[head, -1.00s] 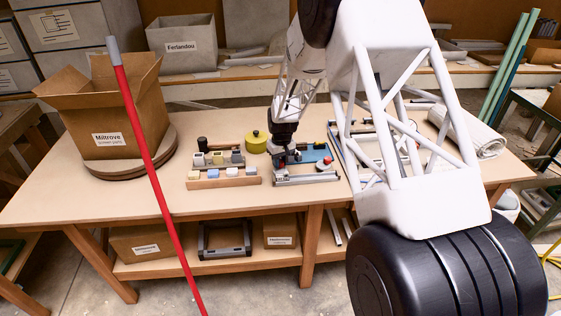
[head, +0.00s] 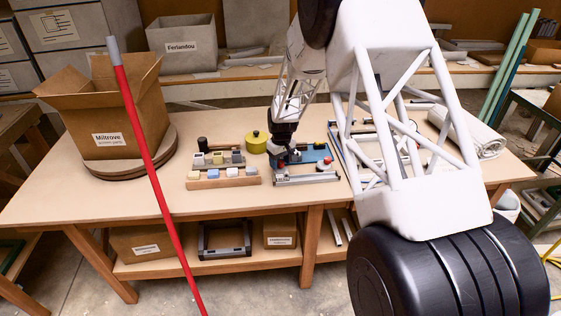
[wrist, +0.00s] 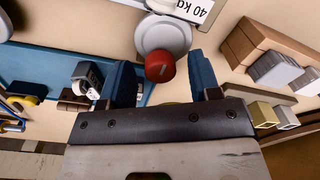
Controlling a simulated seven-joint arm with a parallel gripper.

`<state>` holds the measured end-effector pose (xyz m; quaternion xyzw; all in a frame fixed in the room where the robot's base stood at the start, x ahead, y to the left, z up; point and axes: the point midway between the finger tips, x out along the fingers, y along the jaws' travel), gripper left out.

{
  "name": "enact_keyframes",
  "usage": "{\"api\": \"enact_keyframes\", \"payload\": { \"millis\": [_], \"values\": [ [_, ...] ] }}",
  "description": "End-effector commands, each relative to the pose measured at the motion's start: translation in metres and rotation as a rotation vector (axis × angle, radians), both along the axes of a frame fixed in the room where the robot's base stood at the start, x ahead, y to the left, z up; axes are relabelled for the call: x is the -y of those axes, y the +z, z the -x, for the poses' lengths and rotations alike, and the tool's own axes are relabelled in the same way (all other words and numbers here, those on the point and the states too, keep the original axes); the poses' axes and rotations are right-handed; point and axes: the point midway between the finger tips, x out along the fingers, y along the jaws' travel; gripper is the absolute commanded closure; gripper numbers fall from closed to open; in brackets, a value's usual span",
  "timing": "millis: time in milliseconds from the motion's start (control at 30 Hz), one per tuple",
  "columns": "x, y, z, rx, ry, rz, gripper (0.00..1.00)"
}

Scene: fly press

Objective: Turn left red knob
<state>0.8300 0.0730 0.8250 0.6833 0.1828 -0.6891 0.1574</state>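The left red knob (wrist: 160,67) sits on a round pale grey base in the wrist view, beside a "40 kg" label. In the head view it is a small red spot (head: 280,163) just under my gripper (head: 285,157), partly hidden by it. My gripper (wrist: 162,84) is open, with one blue finger on each side of the knob in the wrist view. Gaps show between the knob and both fingers, and I cannot tell the height between them. A second red knob (head: 328,160) stands to the right on a grey base.
A blue plate (head: 316,152) lies behind the knobs, and a grey rail (head: 306,179) in front. Blocks on a wooden rack (head: 223,181) and a yellow-green round tin (head: 256,143) are to the left.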

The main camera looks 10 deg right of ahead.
Motion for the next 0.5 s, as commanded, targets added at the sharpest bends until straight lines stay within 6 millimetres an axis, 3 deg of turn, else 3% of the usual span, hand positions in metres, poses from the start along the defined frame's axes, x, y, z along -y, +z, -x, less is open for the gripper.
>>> {"api": "enact_keyframes", "payload": {
  "millis": [267,500],
  "values": [
    [0.000,0.001,0.000,0.000,0.000,0.000,0.43],
    [0.001,0.018,0.000,0.001,0.000,0.000,0.43]
  ]
}}
